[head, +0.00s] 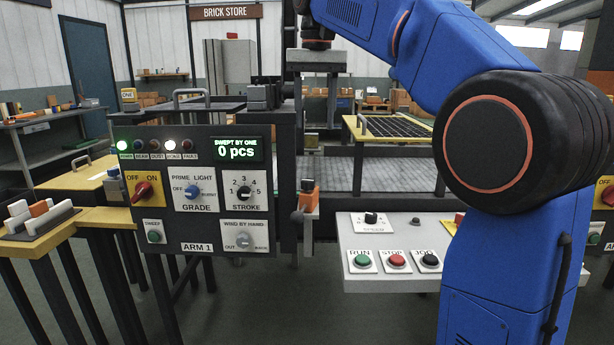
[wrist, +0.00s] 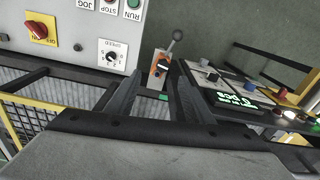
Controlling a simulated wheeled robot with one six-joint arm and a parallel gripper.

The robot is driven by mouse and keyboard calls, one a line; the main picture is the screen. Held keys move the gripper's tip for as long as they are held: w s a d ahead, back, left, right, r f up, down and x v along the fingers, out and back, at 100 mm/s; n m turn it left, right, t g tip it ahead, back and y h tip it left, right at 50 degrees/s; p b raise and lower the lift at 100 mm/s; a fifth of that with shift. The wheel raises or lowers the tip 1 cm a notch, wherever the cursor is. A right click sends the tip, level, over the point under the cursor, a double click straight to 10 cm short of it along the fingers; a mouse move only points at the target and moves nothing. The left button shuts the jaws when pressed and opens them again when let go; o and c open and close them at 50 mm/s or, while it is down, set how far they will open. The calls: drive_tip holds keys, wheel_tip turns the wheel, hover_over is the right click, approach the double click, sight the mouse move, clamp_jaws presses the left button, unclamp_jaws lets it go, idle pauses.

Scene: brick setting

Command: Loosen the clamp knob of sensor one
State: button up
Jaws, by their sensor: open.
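An orange and grey clamp unit with a dark knob on top (head: 307,186) stands on a post just right of the ARM 1 panel in the head view. No label shows on it, so I cannot tell for sure that it is sensor one. In the wrist view the orange-faced unit (wrist: 159,66) shows just beyond my fingertips, with a round-ended lever (wrist: 177,36) beside it. My gripper (wrist: 153,84) is open, with its two dark fingers apart and nothing held between them. In the head view my wrist hangs above the unit, at top centre.
The ARM 1 panel (head: 210,139) with its switches and lit "0 pcs" display stands left of the unit. A console with RUN, STOP and JOG buttons (head: 394,283) is to the right. A grey conveyor bed (head: 385,172) lies behind. A yellow guard (wrist: 35,117) shows lower left in the wrist view.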

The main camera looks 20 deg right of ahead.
sight(308, 181)
drive_tip(key=w+f, duration=0.1)
drive_tip(key=f, duration=0.9)
drive_tip(key=w+f, duration=0.1)
drive_tip(key=f, duration=0.4)
drive_tip(key=shift+w+a+f, duration=0.3)
drive_tip(key=shift+w+a, duration=0.05)
drive_tip(key=shift+a, duration=0.05)
drive_tip(key=c, duration=1.1)
drive_tip(key=shift+o, duration=0.2)
drive_tip(key=shift+n, duration=0.6)
